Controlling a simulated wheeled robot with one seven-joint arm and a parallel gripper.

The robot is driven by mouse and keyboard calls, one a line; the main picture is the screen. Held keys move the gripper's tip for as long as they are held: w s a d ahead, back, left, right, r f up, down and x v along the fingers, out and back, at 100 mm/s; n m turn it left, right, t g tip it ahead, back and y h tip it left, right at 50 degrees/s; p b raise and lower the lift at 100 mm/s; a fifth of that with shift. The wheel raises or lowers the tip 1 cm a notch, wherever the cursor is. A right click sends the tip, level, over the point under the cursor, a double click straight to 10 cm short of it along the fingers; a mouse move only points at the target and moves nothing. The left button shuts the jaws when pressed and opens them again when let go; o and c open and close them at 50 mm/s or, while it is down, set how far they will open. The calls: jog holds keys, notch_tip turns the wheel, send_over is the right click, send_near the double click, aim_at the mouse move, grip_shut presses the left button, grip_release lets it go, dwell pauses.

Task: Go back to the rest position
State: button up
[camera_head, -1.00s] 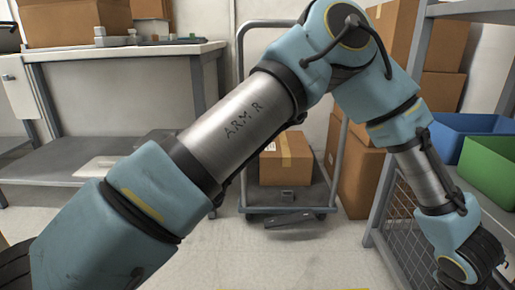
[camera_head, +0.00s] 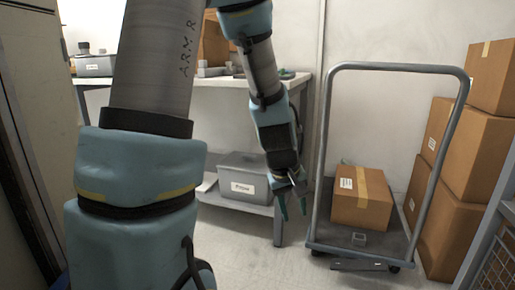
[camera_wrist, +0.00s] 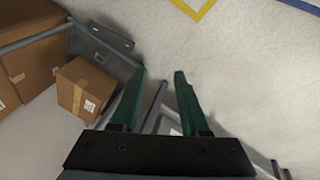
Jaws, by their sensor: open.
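My gripper (camera_head: 292,205) hangs at the end of my arm in the head view, left of the platform cart and in front of the workbench. Its two green fingers point down and stand apart, with nothing between them. The wrist view shows the same open, empty gripper (camera_wrist: 158,85) above the floor (camera_wrist: 235,65).
A platform cart (camera_head: 324,140) carries a cardboard box (camera_head: 362,203). Stacked boxes (camera_head: 455,155) stand at the right. The workbench (camera_head: 225,98) has a grey labelled bin (camera_head: 243,184) on its lower shelf. A pale door panel (camera_head: 32,110) stands at the left.

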jog(key=s+a+r+m+y+p, duration=0.1)
jog(key=s+a+r, duration=0.1)
jog(key=a, duration=0.7)
jog(key=s+a+r+m+y, duration=0.1)
jog(key=s+a+r+y, duration=0.1)
jog(key=a, duration=0.7)
jog(key=w+p+v, duration=0.2)
jog(key=p+v, duration=1)
jog(key=w+r+p+v, duration=0.1)
jog(key=w+p+v, duration=0.2)
jog(key=p+v, duration=0.9)
jog(key=w+p+v, duration=0.2)
jog(key=p+v, duration=1)
jog(key=p, duration=0.2)
jog(key=shift+w+a+r+m+g, duration=0.2)
jog(key=shift+r+m+g, duration=0.15)
jog(key=shift+r, duration=0.35)
jog(key=shift+d, duration=0.1)
